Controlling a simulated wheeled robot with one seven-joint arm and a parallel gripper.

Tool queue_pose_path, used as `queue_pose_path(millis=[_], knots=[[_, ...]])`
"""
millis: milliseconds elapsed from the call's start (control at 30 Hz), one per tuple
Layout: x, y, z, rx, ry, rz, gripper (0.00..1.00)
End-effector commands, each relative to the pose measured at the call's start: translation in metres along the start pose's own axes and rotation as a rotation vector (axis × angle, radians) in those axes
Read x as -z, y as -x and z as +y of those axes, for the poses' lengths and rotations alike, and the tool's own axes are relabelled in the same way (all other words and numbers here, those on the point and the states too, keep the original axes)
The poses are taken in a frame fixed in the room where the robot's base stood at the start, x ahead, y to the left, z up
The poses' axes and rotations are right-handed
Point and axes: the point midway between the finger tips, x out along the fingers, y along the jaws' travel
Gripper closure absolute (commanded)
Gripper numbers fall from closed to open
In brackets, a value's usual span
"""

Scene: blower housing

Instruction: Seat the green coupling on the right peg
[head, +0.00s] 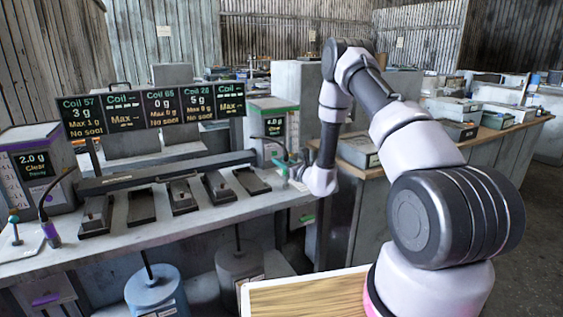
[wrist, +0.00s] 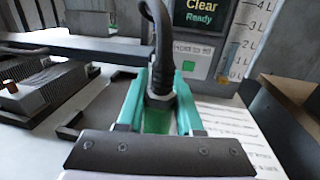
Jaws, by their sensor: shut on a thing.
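My gripper (wrist: 160,84) has teal fingers, closed around the green coupling (wrist: 158,121). In the head view my gripper (head: 289,167) is at the right end of the bench, in front of the green-topped unit (head: 272,104). The coupling is too small there to make out clearly. I cannot make out the right peg in either view; the gripper and coupling may hide it. I cannot tell whether the coupling touches anything below.
The right unit's screen (wrist: 201,12) reads Clear, Ready. Several dark coil blocks (head: 183,197) line the bench below a long grey bar (head: 165,172). A purple-tipped hose (head: 50,233) and a peg (head: 15,229) stand at the left.

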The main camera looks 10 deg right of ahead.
Motion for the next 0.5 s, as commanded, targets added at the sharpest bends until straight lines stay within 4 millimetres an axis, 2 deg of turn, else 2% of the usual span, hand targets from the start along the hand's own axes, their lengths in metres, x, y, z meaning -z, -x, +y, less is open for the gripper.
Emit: queue_pose_path(millis=[500], knots=[[0.013, 0.0, 0.0, 0.0, 0.0, 0.0, 1.0]])
